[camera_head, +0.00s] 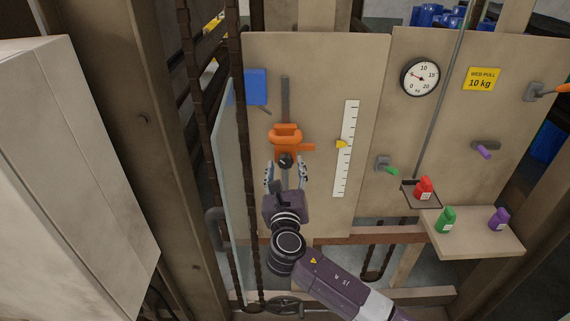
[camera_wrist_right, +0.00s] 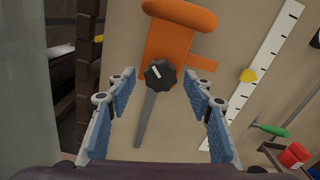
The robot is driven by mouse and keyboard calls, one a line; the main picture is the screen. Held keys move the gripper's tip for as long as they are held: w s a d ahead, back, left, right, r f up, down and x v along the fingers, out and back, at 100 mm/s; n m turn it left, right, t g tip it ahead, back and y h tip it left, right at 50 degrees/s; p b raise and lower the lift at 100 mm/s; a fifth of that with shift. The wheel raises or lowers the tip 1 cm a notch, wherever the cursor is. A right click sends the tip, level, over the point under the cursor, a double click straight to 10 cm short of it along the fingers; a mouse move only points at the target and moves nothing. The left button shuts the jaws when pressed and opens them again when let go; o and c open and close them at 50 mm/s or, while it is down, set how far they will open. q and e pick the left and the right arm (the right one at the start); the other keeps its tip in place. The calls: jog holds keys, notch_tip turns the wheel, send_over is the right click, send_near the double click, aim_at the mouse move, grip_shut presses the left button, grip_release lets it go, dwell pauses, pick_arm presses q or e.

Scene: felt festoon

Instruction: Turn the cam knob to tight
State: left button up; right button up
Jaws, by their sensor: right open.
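The cam knob (camera_head: 285,161) is a black, lobed knob with a white mark, on the lower end of an orange slider (camera_head: 285,135) with a handle. In the right wrist view the knob (camera_wrist_right: 160,75) sits ahead of the fingertips, its white mark slanted. The orange slider (camera_wrist_right: 168,40) rides on a grey vertical rail (camera_wrist_right: 149,118). My right gripper (camera_head: 285,175) is open and empty just below the knob, its blue-padded fingers (camera_wrist_right: 160,88) spread to either side and not touching it. Any tight or loose label is not readable. My left gripper is not in view.
A white scale (camera_head: 346,150) with a yellow pointer (camera_head: 341,144) stands right of the slider. A glass panel edge (camera_head: 222,180) stands close on the left.

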jog(key=shift+w, duration=0.3)
jog(key=shift+c, duration=0.4)
jog(key=c, duration=1.1)
